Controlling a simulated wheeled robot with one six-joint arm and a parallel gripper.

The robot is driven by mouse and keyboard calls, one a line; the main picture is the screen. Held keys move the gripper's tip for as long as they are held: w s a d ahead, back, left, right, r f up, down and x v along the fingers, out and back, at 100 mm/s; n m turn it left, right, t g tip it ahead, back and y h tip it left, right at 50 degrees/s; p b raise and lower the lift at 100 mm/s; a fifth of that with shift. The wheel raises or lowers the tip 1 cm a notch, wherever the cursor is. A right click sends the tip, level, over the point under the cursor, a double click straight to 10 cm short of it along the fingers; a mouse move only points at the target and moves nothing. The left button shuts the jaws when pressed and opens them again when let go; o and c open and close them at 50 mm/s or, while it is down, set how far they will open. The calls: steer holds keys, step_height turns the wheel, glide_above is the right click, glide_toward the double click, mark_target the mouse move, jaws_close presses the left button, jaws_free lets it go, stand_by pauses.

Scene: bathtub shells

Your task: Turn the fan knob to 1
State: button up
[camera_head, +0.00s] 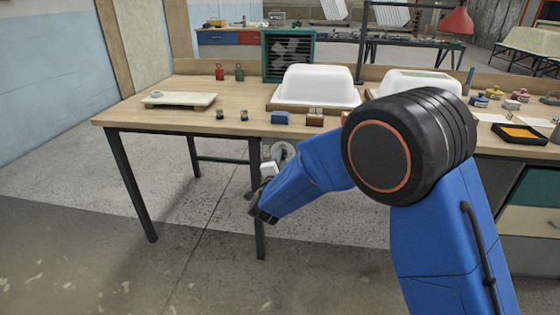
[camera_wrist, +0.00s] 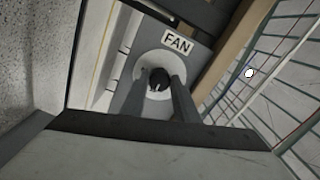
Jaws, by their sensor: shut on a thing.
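The fan knob (camera_wrist: 158,79) is a small dark knob on a pale round dial (camera_wrist: 149,64), below a white label reading FAN (camera_wrist: 178,42). In the wrist view my gripper (camera_wrist: 160,88) has its two fingers on either side of the knob, shut on it. The numbers on the dial cannot be read. In the head view the round dial (camera_head: 284,152) shows under the table's front edge, and my gripper (camera_head: 267,172) reaches toward it. The knob itself is hidden there.
The wooden table (camera_head: 140,107) stands above the dial, with a dark front leg (camera_head: 259,225) beside my gripper. The floor to the left is clear.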

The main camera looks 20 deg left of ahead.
steer(key=shift+f+m, duration=0.1)
steer(key=shift+m, duration=0.4)
steer(key=o, duration=1.1)
steer(key=shift+c, duration=0.2)
steer(key=shift+s, duration=0.1)
steer(key=v, duration=1.7)
steer(key=shift+d, duration=0.15)
steer(key=shift+s, duration=0.1)
